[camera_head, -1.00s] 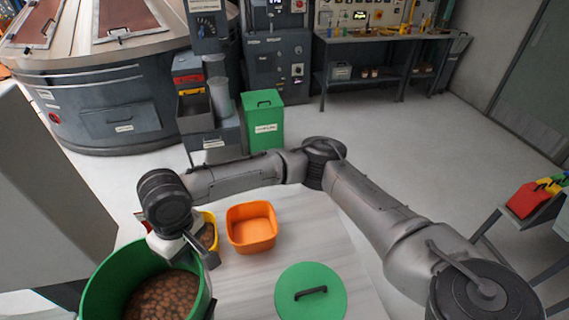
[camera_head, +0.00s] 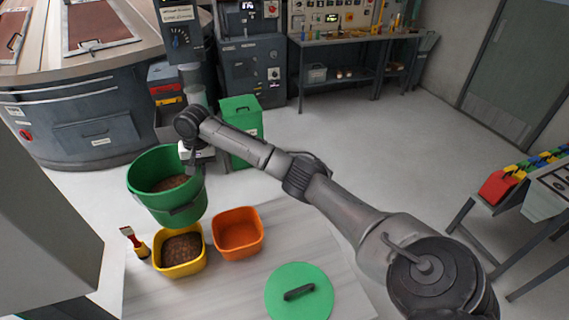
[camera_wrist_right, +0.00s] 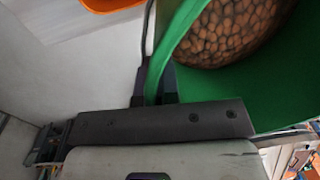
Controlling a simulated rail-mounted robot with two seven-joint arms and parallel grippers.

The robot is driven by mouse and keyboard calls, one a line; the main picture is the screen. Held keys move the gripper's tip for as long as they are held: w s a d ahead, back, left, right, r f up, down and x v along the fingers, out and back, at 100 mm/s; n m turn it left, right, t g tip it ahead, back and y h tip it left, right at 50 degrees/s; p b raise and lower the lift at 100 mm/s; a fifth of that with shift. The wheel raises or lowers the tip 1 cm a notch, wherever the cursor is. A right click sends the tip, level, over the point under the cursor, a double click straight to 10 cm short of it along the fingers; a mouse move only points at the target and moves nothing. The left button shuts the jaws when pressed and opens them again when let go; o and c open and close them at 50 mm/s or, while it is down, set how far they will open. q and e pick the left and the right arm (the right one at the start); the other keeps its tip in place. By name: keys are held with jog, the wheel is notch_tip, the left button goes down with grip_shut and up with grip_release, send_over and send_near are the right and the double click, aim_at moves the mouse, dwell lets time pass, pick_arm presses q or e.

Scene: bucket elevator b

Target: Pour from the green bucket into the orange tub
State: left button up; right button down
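The green bucket (camera_head: 150,205) holds brown pellets (camera_head: 172,183) and hangs raised and nearly upright above the back left of the white table. My right gripper (camera_head: 192,168) is at the bucket's right rim. In the right wrist view its fingers (camera_wrist_right: 157,92) are closed on the green wall, with the pellets (camera_wrist_right: 238,28) inside. The orange tub (camera_head: 238,234) stands on the table, to the right of and below the bucket; its inside looks empty. A piece of it shows at the top of the right wrist view (camera_wrist_right: 110,4). My left gripper is not in view.
A yellow tub (camera_head: 180,252) with brown contents stands beside the orange tub on the left. A red-handled brush (camera_head: 137,243) is left of it. A round green lid (camera_head: 299,293) lies at the front. A green bin (camera_head: 240,115) stands on the floor behind.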

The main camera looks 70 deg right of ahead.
jog(key=s+d+f+m, duration=0.1)
jog(key=s+d+f, duration=0.25)
jog(key=d, duration=0.55)
jog(key=s+d+f+m, duration=0.1)
jog(key=s+d+f, duration=0.25)
jog(key=d, duration=0.45)
jog(key=s+d+f+n, duration=0.8)
jog(key=s+d+n, duration=0.1)
jog(key=s, duration=0.2)
jog(key=shift+f, duration=0.35)
jog(key=shift+n, duration=0.3)
jog(key=shift+r+g+p, duration=0.15)
jog(key=shift+g+p, duration=0.15)
jog(key=shift+p, duration=0.05)
